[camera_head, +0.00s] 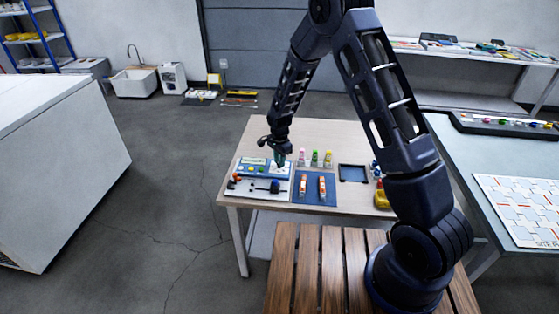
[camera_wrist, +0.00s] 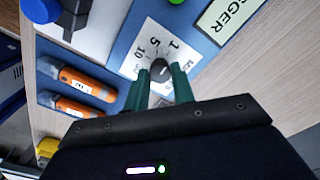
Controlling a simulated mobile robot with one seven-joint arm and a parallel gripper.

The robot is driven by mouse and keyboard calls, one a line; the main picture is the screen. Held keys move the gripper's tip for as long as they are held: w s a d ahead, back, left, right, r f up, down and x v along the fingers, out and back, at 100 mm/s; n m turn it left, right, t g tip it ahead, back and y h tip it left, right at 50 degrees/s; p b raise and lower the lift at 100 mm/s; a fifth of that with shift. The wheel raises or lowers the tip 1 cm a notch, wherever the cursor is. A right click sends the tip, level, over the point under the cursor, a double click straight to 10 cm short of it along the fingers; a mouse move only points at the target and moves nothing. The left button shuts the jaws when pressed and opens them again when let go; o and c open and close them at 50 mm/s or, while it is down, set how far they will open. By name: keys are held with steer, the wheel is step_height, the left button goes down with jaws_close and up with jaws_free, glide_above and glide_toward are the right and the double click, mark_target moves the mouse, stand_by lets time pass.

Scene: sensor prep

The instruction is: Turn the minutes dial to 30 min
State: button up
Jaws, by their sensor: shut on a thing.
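The minutes dial is a small dark round knob (camera_wrist: 160,68) on a white scale plate (camera_wrist: 150,42) in the wrist view. I cannot tell exactly which number the knob points to. In the head view my gripper (camera_head: 279,160) reaches down onto the blue panel (camera_head: 243,174) at the table's left, and the dial is hidden there.
Orange-and-white devices (camera_wrist: 82,82) lie on a blue mat beside the panel. Small bottles with coloured caps (camera_head: 315,157) stand behind the mat. A dark tray (camera_head: 353,173) and a yellow object (camera_head: 381,198) are to the right. A white board (camera_head: 258,190) with parts lies in front of the panel.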

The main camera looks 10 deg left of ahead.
steer(key=n, duration=1.9)
steer(key=shift+n, duration=0.3)
steer(key=n, duration=0.6)
steer(key=shift+n, duration=0.3)
steer(key=o, duration=1)
